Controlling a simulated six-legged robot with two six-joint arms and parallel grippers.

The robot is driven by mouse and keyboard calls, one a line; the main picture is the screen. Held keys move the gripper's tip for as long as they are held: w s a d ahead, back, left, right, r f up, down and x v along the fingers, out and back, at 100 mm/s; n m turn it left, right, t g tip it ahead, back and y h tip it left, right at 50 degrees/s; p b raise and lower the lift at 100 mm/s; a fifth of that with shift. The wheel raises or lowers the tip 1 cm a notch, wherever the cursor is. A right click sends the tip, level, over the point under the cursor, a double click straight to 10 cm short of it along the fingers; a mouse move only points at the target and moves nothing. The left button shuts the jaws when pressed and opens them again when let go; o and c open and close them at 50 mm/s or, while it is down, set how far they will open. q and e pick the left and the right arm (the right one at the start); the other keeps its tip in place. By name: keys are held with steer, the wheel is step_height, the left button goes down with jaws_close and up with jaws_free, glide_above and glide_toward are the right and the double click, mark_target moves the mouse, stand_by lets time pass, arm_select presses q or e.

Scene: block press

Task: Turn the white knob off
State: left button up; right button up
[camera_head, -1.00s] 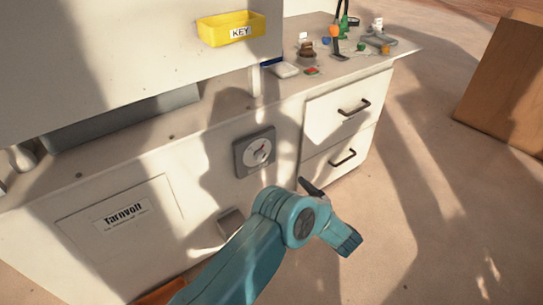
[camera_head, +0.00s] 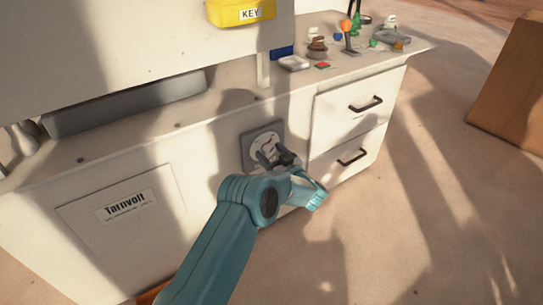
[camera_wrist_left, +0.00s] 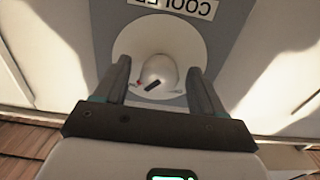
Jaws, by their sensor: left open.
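The white knob (camera_wrist_left: 158,74) sits on a pale round dial on a grey panel (camera_wrist_left: 225,50) in the left wrist view. A "COOLER" label shows upside down there. A dark mark and a small red mark show at the knob. My left gripper (camera_wrist_left: 160,80) is open, with one finger on each side of the knob. I cannot tell whether the fingers touch it. In the head view the panel (camera_head: 250,149) is on the cabinet front, and my left gripper (camera_head: 277,155) covers part of the dial. My right gripper is not in view.
Two drawers with dark handles (camera_head: 365,104) are right of the panel. A "Tarnvolt" plate (camera_head: 125,203) is to the left. A yellow KEY bin (camera_head: 238,13) hangs above. Small items crowd the counter's right end. A brown box (camera_head: 510,85) stands far right.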

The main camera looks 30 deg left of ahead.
arm_select(q)
steer(key=c, duration=1.1)
